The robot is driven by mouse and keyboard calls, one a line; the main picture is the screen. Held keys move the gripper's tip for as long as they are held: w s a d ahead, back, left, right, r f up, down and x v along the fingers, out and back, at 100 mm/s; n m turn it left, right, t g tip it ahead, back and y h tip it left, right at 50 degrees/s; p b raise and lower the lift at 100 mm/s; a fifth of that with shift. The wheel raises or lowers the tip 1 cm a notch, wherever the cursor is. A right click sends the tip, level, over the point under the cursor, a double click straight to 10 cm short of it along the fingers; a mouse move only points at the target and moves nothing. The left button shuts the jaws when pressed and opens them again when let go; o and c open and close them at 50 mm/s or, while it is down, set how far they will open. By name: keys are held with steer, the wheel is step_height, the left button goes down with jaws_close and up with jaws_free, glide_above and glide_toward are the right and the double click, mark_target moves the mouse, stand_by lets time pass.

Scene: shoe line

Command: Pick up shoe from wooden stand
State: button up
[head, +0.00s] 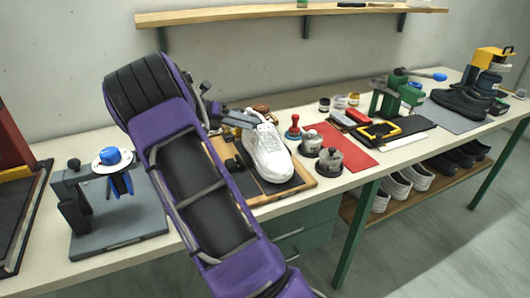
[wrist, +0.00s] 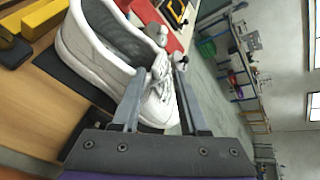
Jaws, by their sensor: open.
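A white shoe (head: 268,155) sits on a black pad in a wooden-framed stand (head: 311,185) on the bench. My gripper (head: 238,118) is at the shoe's upper left in the head view, and my arm hides part of the stand. In the wrist view, the white shoe (wrist: 95,45) shows its opening and laces. There my open gripper (wrist: 155,95) has its two fingers over the laced part, one finger in front of the shoe and the other at its far side. I cannot tell whether the fingers touch it.
A red-handled stamp (head: 293,128) and metal-topped jars (head: 329,160) stand close right of the wooden stand. A red mat (head: 345,150) lies beyond them. A clamp fixture with a blue knob (head: 110,158) stands at left.

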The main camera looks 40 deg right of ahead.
mark_target(263, 127)
steer(key=shift+b+x, duration=0.55)
steer(key=shift+x, duration=2.4)
steer(key=shift+s, duration=0.1)
jaws_close()
steer(key=shift+r, duration=0.1)
